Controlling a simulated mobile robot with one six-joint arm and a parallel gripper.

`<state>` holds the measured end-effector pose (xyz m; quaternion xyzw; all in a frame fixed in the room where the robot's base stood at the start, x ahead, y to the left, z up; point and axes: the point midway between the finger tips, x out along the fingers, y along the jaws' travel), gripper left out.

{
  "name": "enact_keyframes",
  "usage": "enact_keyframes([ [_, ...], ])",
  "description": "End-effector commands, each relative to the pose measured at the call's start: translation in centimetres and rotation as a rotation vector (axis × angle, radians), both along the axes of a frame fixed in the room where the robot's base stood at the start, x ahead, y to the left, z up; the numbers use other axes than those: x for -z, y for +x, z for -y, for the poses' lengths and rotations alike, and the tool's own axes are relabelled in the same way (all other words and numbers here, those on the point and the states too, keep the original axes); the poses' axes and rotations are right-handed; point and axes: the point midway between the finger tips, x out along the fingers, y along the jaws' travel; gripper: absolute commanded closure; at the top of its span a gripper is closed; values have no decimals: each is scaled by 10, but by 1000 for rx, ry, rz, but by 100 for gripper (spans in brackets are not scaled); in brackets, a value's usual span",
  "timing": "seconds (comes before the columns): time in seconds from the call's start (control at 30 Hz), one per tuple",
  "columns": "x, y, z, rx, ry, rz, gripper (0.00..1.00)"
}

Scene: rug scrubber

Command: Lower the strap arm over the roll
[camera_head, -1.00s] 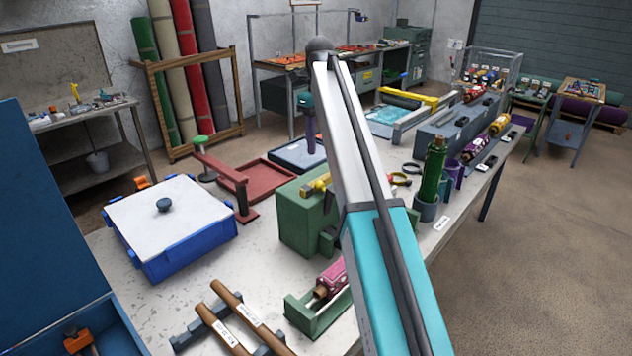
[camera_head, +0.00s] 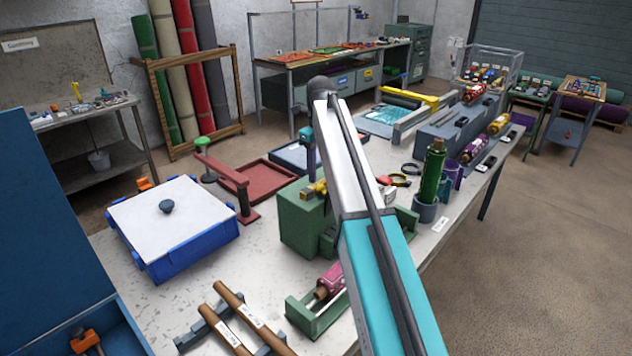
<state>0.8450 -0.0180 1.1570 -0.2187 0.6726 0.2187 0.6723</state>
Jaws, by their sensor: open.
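A pink patterned roll (camera_head: 332,280) lies in a low green cradle (camera_head: 303,314) at the near edge of the table, partly behind my arm. I cannot single out the strap arm for sure; part of the area over the cradle is hidden by my arm. A green block (camera_head: 298,228) with a yellow piece (camera_head: 315,190) on top stands just behind the cradle. My gripper (camera_head: 312,174) shows only in part, at the end of the teal wrist, above and behind that block. It is open, and its fingers are mostly hidden; no hold on anything shows.
A blue box with a white lid (camera_head: 170,222) stands at the left. A red bar with a green knob (camera_head: 222,170) stands behind it. Wooden-handled rods (camera_head: 235,318) lie in front. A green bottle (camera_head: 433,172) stands right of my arm. Bare tabletop (camera_head: 180,293) shows between.

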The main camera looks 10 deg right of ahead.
Motion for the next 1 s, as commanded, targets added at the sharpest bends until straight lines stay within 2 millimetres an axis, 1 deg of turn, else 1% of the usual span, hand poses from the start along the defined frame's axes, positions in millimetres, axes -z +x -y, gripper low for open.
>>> enact_keyframes([
  [0.2, 25, -1, 0, 0, 0, -1, 56],
  [0.43, 46, 0, 1, 1, 0, 0, 56],
  [0.6, 52, 0, 1, 1, 0, 0, 56],
  [0.9, 53, 0, 1, 1, 0, 0, 56],
  [0.97, 53, 0, 1, 1, 0, 0, 66],
  [1.0, 53, 0, 1, 1, 0, 0, 73],
])
